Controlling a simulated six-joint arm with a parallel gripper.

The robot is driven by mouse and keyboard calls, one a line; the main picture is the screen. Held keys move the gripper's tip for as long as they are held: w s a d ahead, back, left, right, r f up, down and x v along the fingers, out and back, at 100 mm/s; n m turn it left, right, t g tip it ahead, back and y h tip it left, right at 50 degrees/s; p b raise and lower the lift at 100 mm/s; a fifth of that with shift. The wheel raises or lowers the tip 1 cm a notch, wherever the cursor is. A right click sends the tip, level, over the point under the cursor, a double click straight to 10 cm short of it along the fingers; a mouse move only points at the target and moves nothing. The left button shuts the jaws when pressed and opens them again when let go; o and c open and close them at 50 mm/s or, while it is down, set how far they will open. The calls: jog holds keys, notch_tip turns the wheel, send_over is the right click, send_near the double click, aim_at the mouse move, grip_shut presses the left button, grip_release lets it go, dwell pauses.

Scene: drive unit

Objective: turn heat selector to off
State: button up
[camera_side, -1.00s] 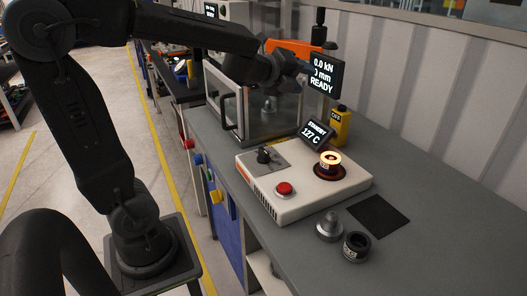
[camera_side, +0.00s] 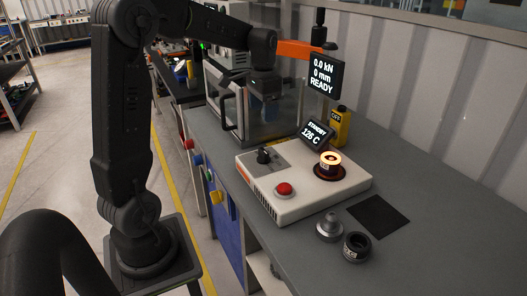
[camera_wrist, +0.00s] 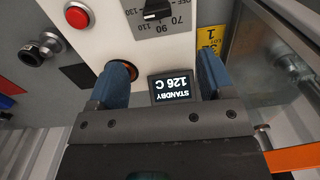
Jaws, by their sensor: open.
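The heat selector is a black knob (camera_side: 264,156) on a grey plate on the white heater unit (camera_side: 300,208). In the wrist view the knob (camera_wrist: 157,10) is cut by the top edge, with OFF, 70, 90 and 110 printed around it. I cannot tell exactly which mark it points at. The display (camera_side: 315,133) reads STANDBY 126 C. My gripper (camera_side: 268,112) hangs pointing down, above and behind the knob and apart from it. In the wrist view my gripper (camera_wrist: 163,64) has its two blue fingers spread wide with nothing held between them.
A red button (camera_side: 285,189) and a glowing part (camera_side: 329,160) in a dark ring are on the heater unit. A glass-walled press enclosure (camera_side: 228,105) stands behind. Two metal parts and a black mat (camera_side: 378,215) lie in front.

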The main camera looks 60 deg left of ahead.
aim_at(264, 151)
notch_tip(264, 151, down, 14)
jog(key=shift+d+r, duration=0.1)
dwell(0.5)
jog(key=c, duration=0.9)
